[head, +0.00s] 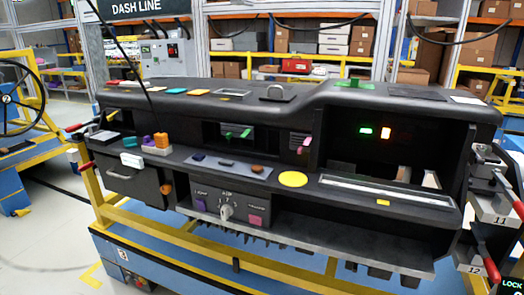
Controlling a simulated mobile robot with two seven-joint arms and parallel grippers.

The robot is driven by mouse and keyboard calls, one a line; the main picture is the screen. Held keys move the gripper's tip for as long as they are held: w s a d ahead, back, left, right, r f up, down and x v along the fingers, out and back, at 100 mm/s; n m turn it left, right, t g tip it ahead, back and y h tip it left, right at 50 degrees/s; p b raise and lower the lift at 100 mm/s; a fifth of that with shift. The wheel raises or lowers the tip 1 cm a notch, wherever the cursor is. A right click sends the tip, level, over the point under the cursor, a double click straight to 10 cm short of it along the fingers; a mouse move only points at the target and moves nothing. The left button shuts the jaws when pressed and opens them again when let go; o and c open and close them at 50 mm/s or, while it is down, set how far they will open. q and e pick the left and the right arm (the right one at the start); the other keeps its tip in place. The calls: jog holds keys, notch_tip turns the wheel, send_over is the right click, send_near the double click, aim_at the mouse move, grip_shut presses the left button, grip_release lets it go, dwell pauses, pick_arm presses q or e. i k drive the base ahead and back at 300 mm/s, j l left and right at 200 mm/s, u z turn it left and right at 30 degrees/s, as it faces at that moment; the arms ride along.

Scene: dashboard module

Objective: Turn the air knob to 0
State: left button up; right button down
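The air knob (226,212) is a small light-grey knob on a dark control panel (240,218) low in the middle of the dashboard (300,160). Small white markings, including what looks like AIR and digits, sit just above it. The exact number it points to is too small to tell. A purple button (200,205) is left of the knob and a pink one (256,220) is right of it. Neither of my grippers shows in the head view.
Red-handled toggle clamps (486,260) stand at the right end of the yellow frame (190,240). Purple and orange blocks (155,142) lie on the left ledge. A black cable (120,50) hangs at the upper left. The space before the panel looks clear.

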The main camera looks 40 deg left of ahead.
aim_at(227, 211)
jog(key=u, duration=1.5)
